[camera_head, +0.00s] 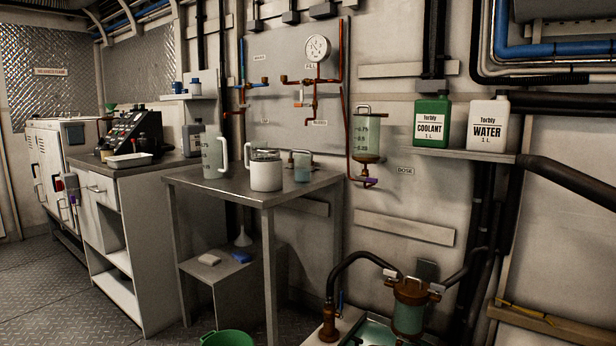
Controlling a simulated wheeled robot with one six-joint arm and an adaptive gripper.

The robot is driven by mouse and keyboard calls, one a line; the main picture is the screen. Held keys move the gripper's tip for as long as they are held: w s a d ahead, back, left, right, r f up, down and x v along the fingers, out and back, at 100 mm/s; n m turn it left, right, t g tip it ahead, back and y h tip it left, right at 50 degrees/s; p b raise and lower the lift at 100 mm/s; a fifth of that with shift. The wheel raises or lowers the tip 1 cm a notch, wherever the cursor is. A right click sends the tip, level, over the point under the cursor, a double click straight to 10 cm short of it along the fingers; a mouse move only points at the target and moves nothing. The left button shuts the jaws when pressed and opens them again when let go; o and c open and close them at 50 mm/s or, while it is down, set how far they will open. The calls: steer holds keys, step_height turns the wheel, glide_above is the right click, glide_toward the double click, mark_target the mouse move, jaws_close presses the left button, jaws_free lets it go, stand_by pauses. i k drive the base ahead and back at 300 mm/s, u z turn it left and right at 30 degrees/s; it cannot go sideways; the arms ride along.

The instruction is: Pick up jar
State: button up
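On the metal table (215,184) in the middle stands a white jar-like vessel (266,178) with a clear upper part and a handle on its left side. It is upright. I cannot tell for certain that it is the task's jar. To its left stands a taller, pale grey-green jug (213,155) with a handle on its right. To its right and a little behind is a small translucent cup (302,168). My gripper is not in view.
A green coolant bottle (432,122) and a white water bottle (487,124) stand on the right wall shelf (465,155). A dosing vessel (367,138) hangs on the wall right of the table. Below are a pump unit (409,306) and a green bucket (228,338). The table's front edge is clear.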

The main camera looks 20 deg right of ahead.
mark_target(302, 163)
steer(key=u, duration=0.75)
steer(key=i, duration=1.45)
steer(key=z, duration=0.75)
steer(key=i, duration=0.7)
steer(key=z, duration=0.75)
